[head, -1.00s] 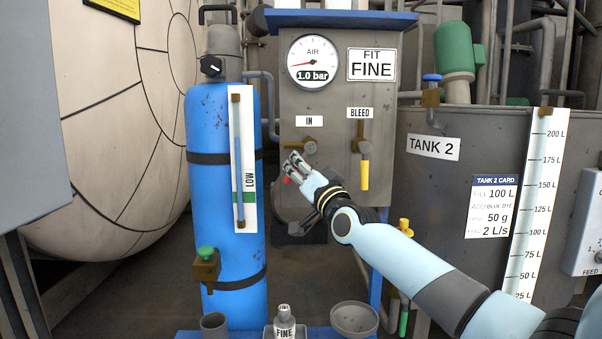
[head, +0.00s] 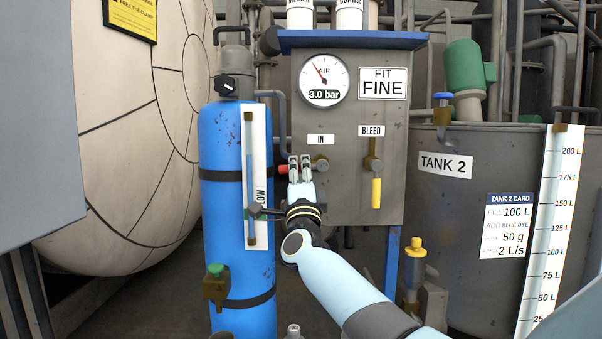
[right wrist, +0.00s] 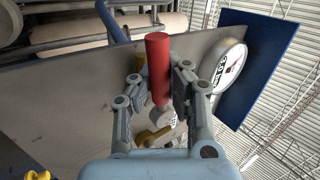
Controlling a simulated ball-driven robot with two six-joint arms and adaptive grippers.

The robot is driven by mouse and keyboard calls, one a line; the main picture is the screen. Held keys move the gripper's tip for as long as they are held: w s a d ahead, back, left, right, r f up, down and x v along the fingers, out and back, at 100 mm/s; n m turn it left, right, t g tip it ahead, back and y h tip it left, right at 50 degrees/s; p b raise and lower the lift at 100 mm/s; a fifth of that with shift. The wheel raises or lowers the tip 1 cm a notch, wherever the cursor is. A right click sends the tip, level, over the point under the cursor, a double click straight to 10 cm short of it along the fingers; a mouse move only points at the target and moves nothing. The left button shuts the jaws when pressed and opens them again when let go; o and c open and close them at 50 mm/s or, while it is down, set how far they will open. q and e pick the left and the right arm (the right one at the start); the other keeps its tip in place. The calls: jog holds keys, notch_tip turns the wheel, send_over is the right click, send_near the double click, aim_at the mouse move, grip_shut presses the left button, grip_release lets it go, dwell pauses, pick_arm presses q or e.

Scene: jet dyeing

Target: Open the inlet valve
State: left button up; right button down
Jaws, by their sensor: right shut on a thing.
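The inlet valve (head: 320,165) sits under the IN label on the grey panel. Its red handle (head: 283,169) points left, roughly level, in the head view. My right gripper (head: 300,165) is at the handle, in front of the panel, and hides its middle. In the right wrist view, the red handle (right wrist: 158,60) stands between the two fingers of the right gripper (right wrist: 158,85), which are shut on it. The air gauge (head: 320,77) above reads 3.0 bar. My left gripper is not in view.
The bleed valve's yellow handle (head: 376,192) hangs down just right of my gripper. A blue cylinder (head: 220,200) with a level gauge (head: 250,150) stands close on the left. Tank 2 (head: 430,210) is to the right.

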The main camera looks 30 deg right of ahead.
jog(key=shift+f+m+g+h, duration=0.15)
jog(key=shift+m+g+h, duration=0.45)
jog(key=shift+m, duration=0.4)
jog(key=c, duration=1.6)
grip_release()
jog(key=o, duration=0.4)
jog(key=shift+r, duration=0.3)
jog(key=shift+s, duration=0.1)
jog(key=v, duration=1.1)
jog(key=shift+s+a+f, duration=0.15)
jog(key=shift+f, duration=0.3)
